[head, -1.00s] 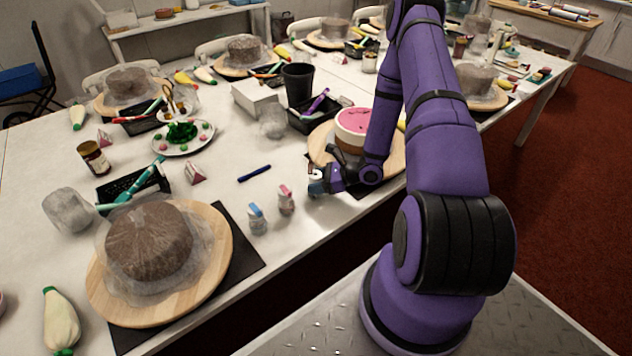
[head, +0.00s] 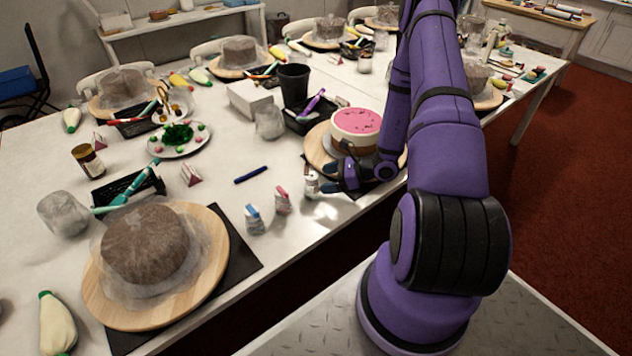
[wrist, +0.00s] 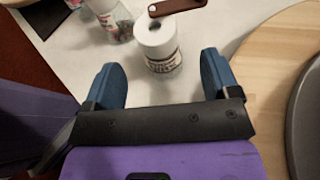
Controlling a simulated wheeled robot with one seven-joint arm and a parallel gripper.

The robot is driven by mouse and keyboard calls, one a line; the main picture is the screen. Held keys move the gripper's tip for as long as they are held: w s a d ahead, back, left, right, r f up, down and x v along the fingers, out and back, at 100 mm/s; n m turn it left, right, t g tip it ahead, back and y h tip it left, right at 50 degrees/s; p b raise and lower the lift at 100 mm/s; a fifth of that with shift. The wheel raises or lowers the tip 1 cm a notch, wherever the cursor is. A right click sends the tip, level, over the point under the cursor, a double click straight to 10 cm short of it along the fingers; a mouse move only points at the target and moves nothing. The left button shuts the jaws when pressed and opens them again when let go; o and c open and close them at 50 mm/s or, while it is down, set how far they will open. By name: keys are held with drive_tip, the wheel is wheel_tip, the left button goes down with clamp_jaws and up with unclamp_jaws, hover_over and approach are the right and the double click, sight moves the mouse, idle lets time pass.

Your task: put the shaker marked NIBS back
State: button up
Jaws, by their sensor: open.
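A white-topped shaker (head: 312,183) stands upright on the table at the near edge of the pink-topped cake's board. In the wrist view the same shaker (wrist: 159,45) has a clear body and dark lettering that I cannot read for certain. My gripper (head: 328,184) is open just right of it. In the wrist view my gripper's (wrist: 160,72) blue fingers are spread wide, with the shaker ahead between them and apart from both.
The pink-topped cake (head: 356,127) on its round wooden board (head: 318,146) is close behind my gripper. A brown strip (wrist: 178,6) lies beyond the shaker. A blue pen (head: 251,174) lies to the left. A wrapped brown cake (head: 146,243) stands at the near left.

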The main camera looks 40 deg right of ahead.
drive_tip(key=v, duration=0.7)
drive_tip(key=a+r+n+g+h, duration=0.1)
drive_tip(key=a+r+n+g, duration=0.45)
drive_tip(key=r, duration=0.75)
drive_tip(key=a+r+n+g, duration=0.2)
drive_tip(key=a+r+n, duration=0.65)
drive_tip(key=r, duration=0.45)
drive_tip(key=s+a+r+n+t+h, duration=0.1)
drive_tip(key=s+a+r+n+h, duration=0.1)
drive_tip(key=s+r, duration=0.4)
drive_tip(key=s+a+r+n+t+h, duration=0.1)
drive_tip(key=s+a+r+n+h, duration=0.2)
drive_tip(key=s+r+n, duration=0.3)
drive_tip(key=s+a+r+n+t+h, duration=0.1)
drive_tip(key=s+a+r+n+h, duration=0.1)
drive_tip(key=s+r, duration=0.4)
drive_tip(key=shift+s+a+r+n+t+h, duration=0.35)
drive_tip(key=shift+r+n+h, duration=0.45)
drive_tip(key=shift+n, duration=0.4)
drive_tip(key=shift+f, duration=0.1)
